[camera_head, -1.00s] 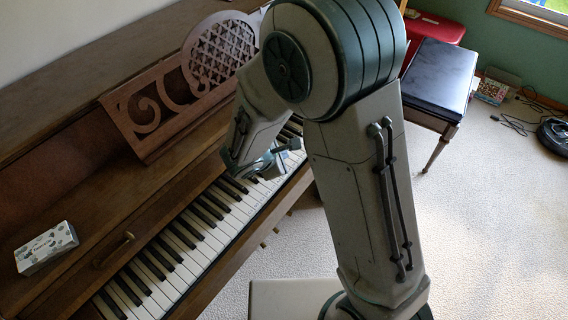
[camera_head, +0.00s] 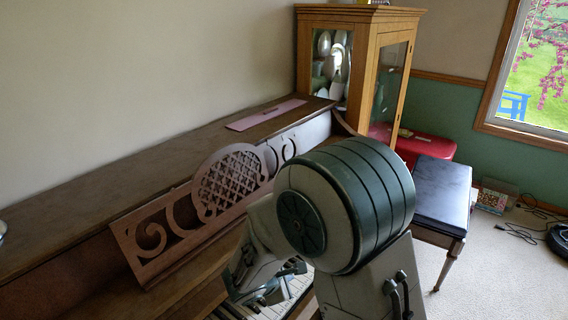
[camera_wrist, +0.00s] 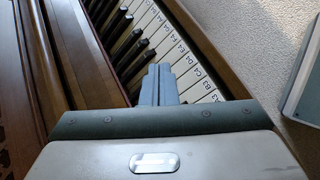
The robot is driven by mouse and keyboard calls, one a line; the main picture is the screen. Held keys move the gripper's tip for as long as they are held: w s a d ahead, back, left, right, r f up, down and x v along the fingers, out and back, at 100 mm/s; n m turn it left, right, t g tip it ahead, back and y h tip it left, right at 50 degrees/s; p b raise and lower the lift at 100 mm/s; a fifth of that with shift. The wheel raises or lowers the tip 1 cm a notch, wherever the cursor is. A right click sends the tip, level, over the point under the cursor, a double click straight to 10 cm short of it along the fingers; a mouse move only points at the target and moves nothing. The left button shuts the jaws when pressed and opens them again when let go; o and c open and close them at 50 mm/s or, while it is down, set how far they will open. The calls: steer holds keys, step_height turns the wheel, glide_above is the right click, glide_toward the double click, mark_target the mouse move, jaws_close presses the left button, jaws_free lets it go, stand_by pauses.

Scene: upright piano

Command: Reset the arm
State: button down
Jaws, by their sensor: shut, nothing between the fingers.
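My gripper (camera_head: 284,284) hangs at the end of my bent arm, in front of the upright piano (camera_head: 75,225). In the head view it is partly hidden by my arm's links. In the wrist view my gripper (camera_wrist: 160,75) shows its two fingers closed together with nothing between them, in front of the piano keys (camera_wrist: 180,50). The keys carry letter labels. I cannot tell how far the fingers are above the keys.
A carved music stand (camera_head: 215,195) rises from the piano behind my arm. A pink strip (camera_head: 266,114) lies on the piano top. A glass cabinet (camera_head: 385,60) stands behind. A black-topped bench (camera_head: 442,190) stands at the right, beside open carpet (camera_head: 490,270).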

steer(key=s+d+r+m+g+p, duration=0.4)
steer(key=s+d+r+m, duration=0.2)
steer(key=d+r+m, duration=0.5)
steer(key=s+d+r+m+g+y+p, duration=0.1)
steer(key=s+d+r+m+y+p, duration=0.2)
steer(key=s+r+m, duration=0.6)
step_height(320, 180, up, 2)
steer(key=shift+s+d+r+y+p, duration=0.15)
steer(key=shift+s+y+p, duration=0.35)
steer(key=shift+s+y, duration=0.5)
steer(key=shift+s, duration=0.15)
